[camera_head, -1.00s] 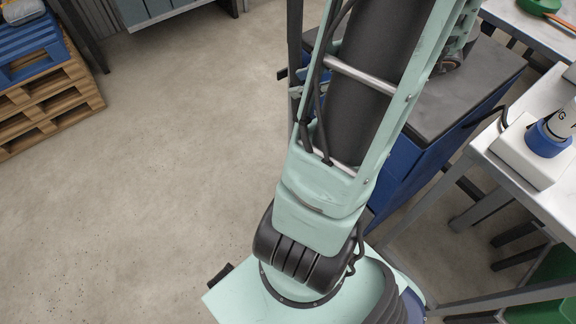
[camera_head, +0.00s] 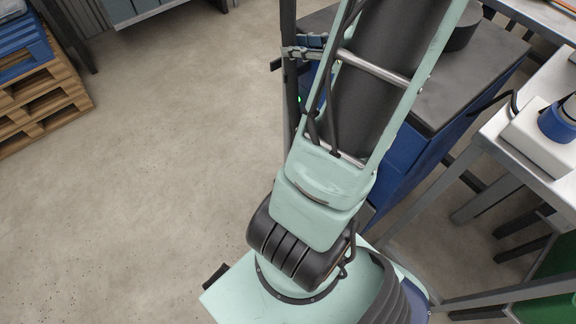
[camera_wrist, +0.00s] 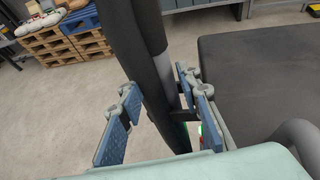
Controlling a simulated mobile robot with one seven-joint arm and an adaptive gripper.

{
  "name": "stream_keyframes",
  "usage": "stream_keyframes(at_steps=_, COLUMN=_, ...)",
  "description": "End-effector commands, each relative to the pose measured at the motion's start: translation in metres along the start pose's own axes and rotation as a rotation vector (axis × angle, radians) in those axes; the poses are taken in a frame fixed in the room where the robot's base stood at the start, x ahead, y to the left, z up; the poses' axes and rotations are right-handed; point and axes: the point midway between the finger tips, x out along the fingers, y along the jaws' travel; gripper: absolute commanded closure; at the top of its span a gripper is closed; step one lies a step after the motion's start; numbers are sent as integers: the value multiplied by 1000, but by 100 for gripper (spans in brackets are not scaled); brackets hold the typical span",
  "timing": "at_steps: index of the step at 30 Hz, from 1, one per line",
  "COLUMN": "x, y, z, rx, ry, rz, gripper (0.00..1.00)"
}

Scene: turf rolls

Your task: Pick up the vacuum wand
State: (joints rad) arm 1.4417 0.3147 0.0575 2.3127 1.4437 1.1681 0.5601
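The vacuum wand (camera_wrist: 151,38) is a dark, upright tube with a grey section, and it runs down between my gripper's fingers in the wrist view. In the head view the wand (camera_head: 288,20) is a thin dark pole left of my arm. My gripper (camera_wrist: 157,80) has blue pads and is open, with one finger on each side of the wand. A gap shows between the left finger and the wand; the right finger is close to it, and contact is unclear. In the head view my gripper (camera_head: 303,47) is partly hidden by my arm. The wand's lower end is hidden.
A blue cabinet with a dark top (camera_head: 460,75) stands right of the wand, close to my arm. A metal bench (camera_head: 545,85) is at the right edge. The floor between is clear.

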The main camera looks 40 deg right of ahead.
Motion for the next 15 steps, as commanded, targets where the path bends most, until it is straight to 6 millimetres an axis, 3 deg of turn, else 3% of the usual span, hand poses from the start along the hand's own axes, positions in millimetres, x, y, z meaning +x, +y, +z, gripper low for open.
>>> stream_keyframes(at_steps=6, x=32, y=-1, z=0, rx=-1, ry=-1, rz=2, gripper=69)
stream_keyframes(at_steps=15, x=36, y=-2, z=1, rx=-1, ry=1, rz=0, gripper=69)
